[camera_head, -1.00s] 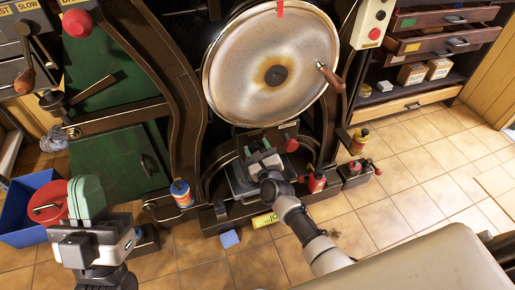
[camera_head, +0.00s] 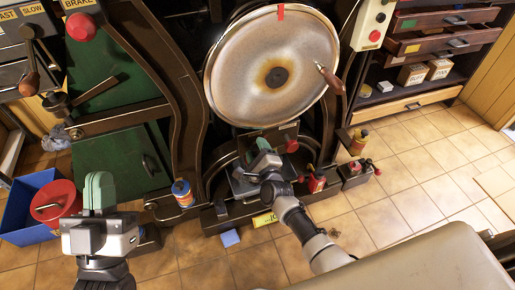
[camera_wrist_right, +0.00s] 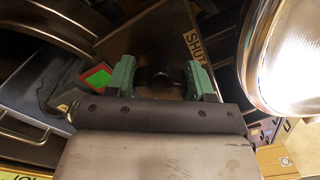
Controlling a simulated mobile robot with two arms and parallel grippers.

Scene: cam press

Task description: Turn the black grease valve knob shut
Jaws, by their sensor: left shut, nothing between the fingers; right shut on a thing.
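The black grease valve knob (camera_wrist_right: 158,76) shows in the right wrist view as a dark round shape between the two green fingers of my right gripper (camera_wrist_right: 160,82). The gripper is shut on it. A yellow SHUT label (camera_wrist_right: 196,43) sits on the dark plate just beyond, to the right, and a green and red marking (camera_wrist_right: 99,76) lies to the left. In the head view my right gripper (camera_head: 264,152) is low in front of the press, and its hand hides the knob. My left gripper (camera_head: 98,192) is shut and empty at the lower left.
A large metal disc (camera_head: 268,50) with a wooden crank handle stands above my right gripper. A red knob (camera_head: 292,146) is close to its right.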

